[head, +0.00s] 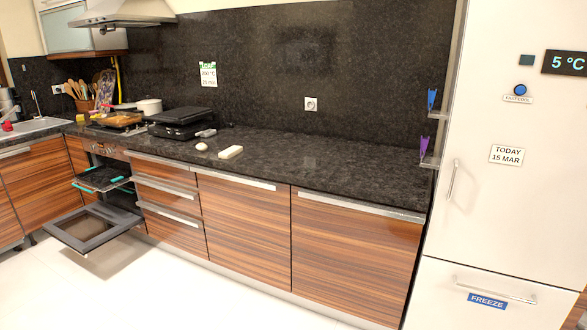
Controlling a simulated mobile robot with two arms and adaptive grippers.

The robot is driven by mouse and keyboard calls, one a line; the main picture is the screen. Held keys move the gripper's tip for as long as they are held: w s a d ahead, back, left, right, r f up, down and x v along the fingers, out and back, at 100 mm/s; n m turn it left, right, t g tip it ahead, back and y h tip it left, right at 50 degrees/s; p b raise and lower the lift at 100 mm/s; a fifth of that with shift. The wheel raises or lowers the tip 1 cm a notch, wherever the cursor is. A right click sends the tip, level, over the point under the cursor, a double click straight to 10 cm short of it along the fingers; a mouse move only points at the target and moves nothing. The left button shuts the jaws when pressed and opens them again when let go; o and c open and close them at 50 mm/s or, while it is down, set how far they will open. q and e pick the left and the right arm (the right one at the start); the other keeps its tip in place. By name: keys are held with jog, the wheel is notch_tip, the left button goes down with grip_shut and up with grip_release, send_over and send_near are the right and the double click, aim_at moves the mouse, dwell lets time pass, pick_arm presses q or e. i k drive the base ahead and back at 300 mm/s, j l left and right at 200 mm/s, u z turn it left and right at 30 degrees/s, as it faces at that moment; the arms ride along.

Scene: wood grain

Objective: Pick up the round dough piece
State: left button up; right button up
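A small round whitish piece (202,146), which looks like the round dough piece, sits on the dark speckled countertop (330,178) near its front edge. A pale rectangular block (230,152) lies just to its right, apart from it. Neither of my grippers shows in the head view, and nothing is touching the round piece.
A black grill-like appliance (182,122) stands behind and left of the round piece. The oven door (92,228) hangs open at the left, with a rack pulled out above it. The counter right of the block is clear. A white fridge (505,215) stands at the right.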

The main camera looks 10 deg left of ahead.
aim_at(202, 147)
jog(key=i+j+u, duration=0.25)
jog(key=i+u, duration=0.15)
jog(key=i, duration=0.6)
jog(key=i+l+u, duration=0.1)
jog(key=i+u, duration=0.25)
jog(key=i, duration=0.65)
